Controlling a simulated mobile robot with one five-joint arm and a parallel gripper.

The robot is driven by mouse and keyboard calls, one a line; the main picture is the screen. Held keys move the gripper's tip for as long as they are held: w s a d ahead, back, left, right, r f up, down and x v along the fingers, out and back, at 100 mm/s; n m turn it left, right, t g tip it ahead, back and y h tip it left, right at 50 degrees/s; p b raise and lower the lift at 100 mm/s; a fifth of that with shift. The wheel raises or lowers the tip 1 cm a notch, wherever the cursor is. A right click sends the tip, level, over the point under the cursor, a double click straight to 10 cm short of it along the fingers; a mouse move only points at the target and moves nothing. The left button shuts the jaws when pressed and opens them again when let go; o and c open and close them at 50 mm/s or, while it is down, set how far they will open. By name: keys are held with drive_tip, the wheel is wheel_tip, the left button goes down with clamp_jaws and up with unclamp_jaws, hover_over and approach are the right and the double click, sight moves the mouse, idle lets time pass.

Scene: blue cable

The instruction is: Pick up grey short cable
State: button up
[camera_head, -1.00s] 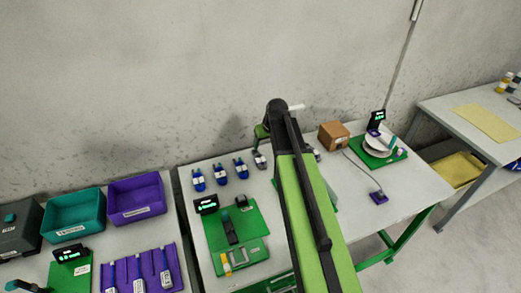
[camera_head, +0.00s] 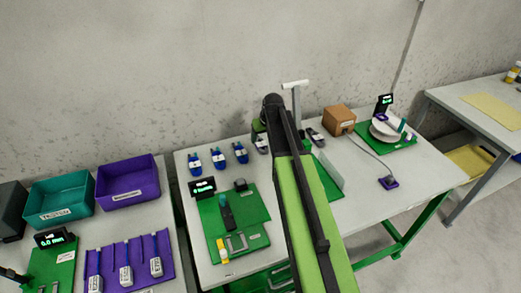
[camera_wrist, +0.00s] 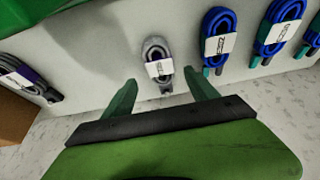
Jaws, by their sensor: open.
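A grey coiled cable (camera_wrist: 146,48) with a white label lies on the white table in the wrist view, ahead of and roughly between my fingertips. My gripper (camera_wrist: 161,77) is open and empty, its two green fingers apart from the cable. In the head view this cable (camera_head: 262,146) is at the end of the row of blue cables, partly beside my arm. A second, darker grey cable (camera_head: 316,136) lies to the right of my arm; it also shows at the left of the wrist view (camera_wrist: 28,84). My arm hides most of my gripper in the head view.
Several blue coiled cables (camera_head: 218,158) lie left of the grey one. A green fixture board (camera_head: 255,203) with a display is in front. A cardboard box (camera_head: 339,119) and a white T-shaped post (camera_head: 296,95) stand at the back. Bins (camera_head: 60,202) are at left.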

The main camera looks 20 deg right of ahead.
sight(261, 143)
drive_tip(key=b+x, duration=0.4)
drive_tip(key=x, duration=0.1)
drive_tip(key=shift+f+b, duration=0.15)
drive_tip(key=shift+b, duration=0.2)
drive_tip(key=shift+a+r, duration=0.1)
drive_tip(key=shift+r, duration=0.1)
drive_tip(key=shift+w, duration=0.1)
drive_tip(key=shift+f, duration=0.15)
clamp_jaws()
